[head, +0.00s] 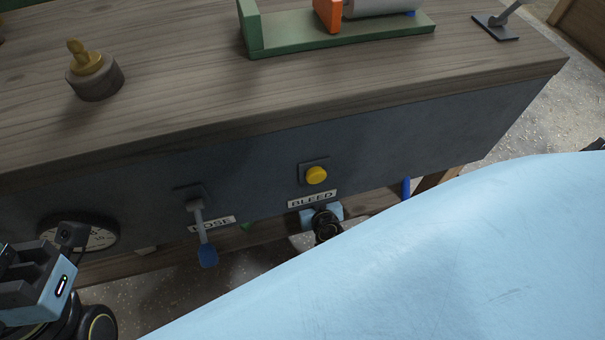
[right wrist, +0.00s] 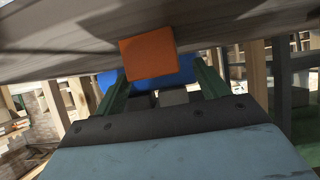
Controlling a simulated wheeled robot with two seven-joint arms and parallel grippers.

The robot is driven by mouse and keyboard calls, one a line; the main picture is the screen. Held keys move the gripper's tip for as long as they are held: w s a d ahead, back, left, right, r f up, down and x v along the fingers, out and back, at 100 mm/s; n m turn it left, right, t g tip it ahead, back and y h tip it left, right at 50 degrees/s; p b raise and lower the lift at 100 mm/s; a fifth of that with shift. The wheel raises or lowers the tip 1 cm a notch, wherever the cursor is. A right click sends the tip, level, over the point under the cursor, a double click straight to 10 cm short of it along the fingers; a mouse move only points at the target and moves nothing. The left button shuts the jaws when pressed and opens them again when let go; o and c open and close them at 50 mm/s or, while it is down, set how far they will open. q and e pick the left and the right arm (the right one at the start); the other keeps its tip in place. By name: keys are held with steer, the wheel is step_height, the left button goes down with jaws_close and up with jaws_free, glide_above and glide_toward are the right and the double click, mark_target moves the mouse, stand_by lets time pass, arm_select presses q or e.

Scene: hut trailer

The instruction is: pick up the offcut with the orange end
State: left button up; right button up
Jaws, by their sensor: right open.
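In the right wrist view, the orange end (right wrist: 148,55) of the offcut shows as a square face pointing toward the camera, close under a wooden surface. The rest of the offcut is hidden behind that face. My right gripper (right wrist: 160,80) is open, with dark green fingers on either side of the view; the orange end appears between and beyond them, and contact cannot be told.
A blue object (right wrist: 183,73) shows behind the orange end. The wooden bench (head: 190,95) carries a green stand (head: 350,40) and a brass-topped knob (head: 92,75). Its front panel has a blue-tipped lever (head: 203,235), a yellow button (head: 317,175) and a gauge (head: 95,236).

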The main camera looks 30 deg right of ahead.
steer(key=shift+w+d+f, duration=0.1)
steer(key=shift+w+f, duration=0.15)
steer(key=shift+w, duration=0.1)
steer(key=shift+c, duration=0.2)
steer(key=c, duration=1.1)
steer(key=shift+r, duration=0.2)
